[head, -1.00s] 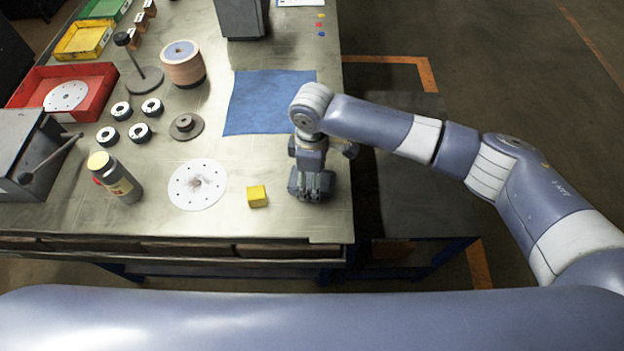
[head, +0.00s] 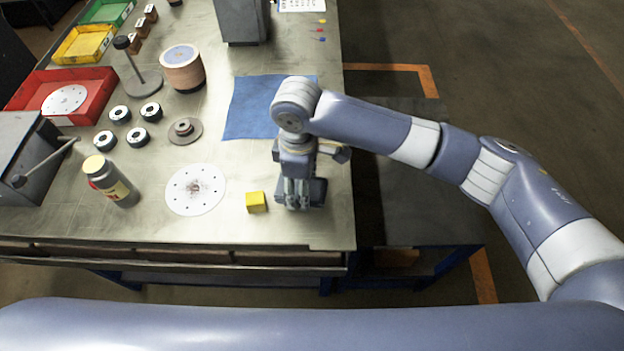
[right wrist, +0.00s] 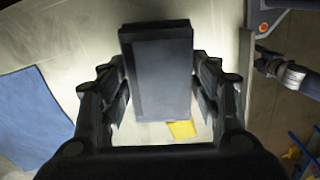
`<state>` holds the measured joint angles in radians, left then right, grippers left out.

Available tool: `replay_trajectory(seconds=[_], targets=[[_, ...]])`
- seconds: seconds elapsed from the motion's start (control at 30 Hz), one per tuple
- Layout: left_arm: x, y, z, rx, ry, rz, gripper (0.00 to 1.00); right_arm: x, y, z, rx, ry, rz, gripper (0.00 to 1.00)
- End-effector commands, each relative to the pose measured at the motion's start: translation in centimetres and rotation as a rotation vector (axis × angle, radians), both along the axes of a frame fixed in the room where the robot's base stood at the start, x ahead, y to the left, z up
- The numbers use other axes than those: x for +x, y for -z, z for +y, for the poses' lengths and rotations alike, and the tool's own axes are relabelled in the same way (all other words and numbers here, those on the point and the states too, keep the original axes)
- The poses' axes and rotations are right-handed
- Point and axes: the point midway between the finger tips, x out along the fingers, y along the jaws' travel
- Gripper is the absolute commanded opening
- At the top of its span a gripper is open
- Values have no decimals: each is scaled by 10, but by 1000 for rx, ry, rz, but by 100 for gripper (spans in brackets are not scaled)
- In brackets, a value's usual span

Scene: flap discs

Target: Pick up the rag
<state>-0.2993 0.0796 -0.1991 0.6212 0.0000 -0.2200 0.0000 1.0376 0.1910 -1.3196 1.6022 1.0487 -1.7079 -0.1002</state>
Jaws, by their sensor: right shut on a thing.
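The rag, a flat blue cloth (head: 250,108), lies on the metal workbench beyond my right gripper, partly hidden by my right arm. Its edge also shows at the left of the right wrist view (right wrist: 32,115). My right gripper (head: 298,203) is over the bench near its right front edge, pointing down. In the right wrist view a dark grey block (right wrist: 158,75) sits between the fingers, and the gripper is shut on it. The block shows only in part in the head view (head: 318,192). My left gripper is not in view.
A yellow cube (head: 256,202) is just left of my right gripper. Bare bench lies between cube and rag.

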Motion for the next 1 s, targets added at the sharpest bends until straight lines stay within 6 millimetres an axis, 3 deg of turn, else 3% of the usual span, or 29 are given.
replay_trajectory(seconds=[0.2, 0.5, 0.7, 1.0], targets=[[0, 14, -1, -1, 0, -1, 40, -37, -2, 32, 3, -4, -1, 34], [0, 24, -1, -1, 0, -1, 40, -75, -8, 63, 3, -1, -1, 34], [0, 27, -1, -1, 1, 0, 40, -90, -11, 75, 1, -1, -1, 34], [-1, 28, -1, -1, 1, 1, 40, -94, -12, 78, 0, 2, -1, 34]])
